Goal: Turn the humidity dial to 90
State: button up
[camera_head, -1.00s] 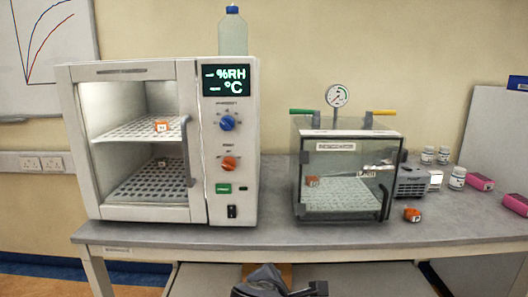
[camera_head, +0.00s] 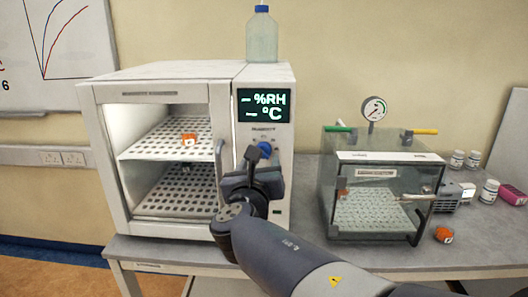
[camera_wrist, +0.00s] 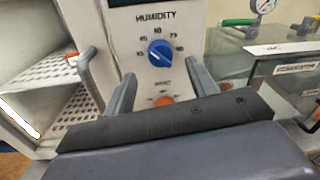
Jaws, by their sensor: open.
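The humidity dial (camera_wrist: 160,53) is a blue round knob on the white chamber's front panel, under the word HUMIDITY. Numbers ring it, with 60 near the top and 75 to the upper right. Its exact setting is hard to read. In the head view the dial (camera_head: 264,148) is partly hidden by my gripper (camera_head: 258,158). In the wrist view my gripper (camera_wrist: 162,84) is open and empty, its fingers on either side below the dial, apart from it. The display (camera_head: 264,105) shows dashes before %RH and °C.
An orange knob (camera_wrist: 163,101) sits below the dial, between my fingers in the wrist view. The chamber's door handle (camera_head: 219,172) is at left. A clear box (camera_head: 375,155) with a gauge (camera_head: 374,109) stands at right. A bottle (camera_head: 262,38) stands on top.

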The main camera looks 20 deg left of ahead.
jog(key=w, duration=0.3)
jog(key=w+a, duration=0.1)
jog(key=w, duration=0.1)
jog(key=shift+p, duration=0.3)
jog(key=shift+c, duration=0.5)
jog(key=shift+d, duration=0.1)
jog(key=c, duration=0.9)
